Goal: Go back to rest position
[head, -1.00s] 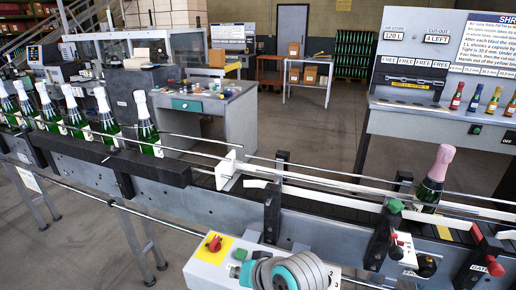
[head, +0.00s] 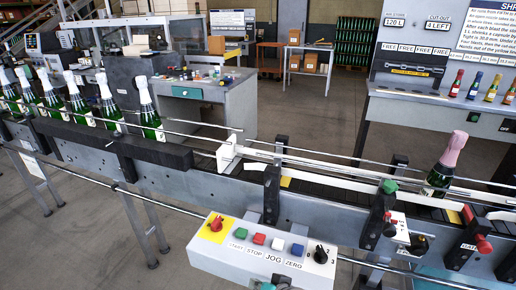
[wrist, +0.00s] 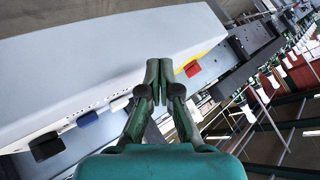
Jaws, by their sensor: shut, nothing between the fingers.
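My gripper (wrist: 159,75) shows in the wrist view with its two dark green fingers together and nothing between them. Below and behind the fingers there, the control box with its coloured buttons and the conveyor appear at a slant. A teal part of my arm shows at the bottom edge of that view.
The control box (head: 262,272) has a red knob (head: 216,223) and several buttons. Behind it runs the conveyor (head: 200,184). White-foiled bottles (head: 150,115) stand at left, and a pink-capped bottle (head: 444,168) stands at right. The shrink station (head: 420,120) is behind.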

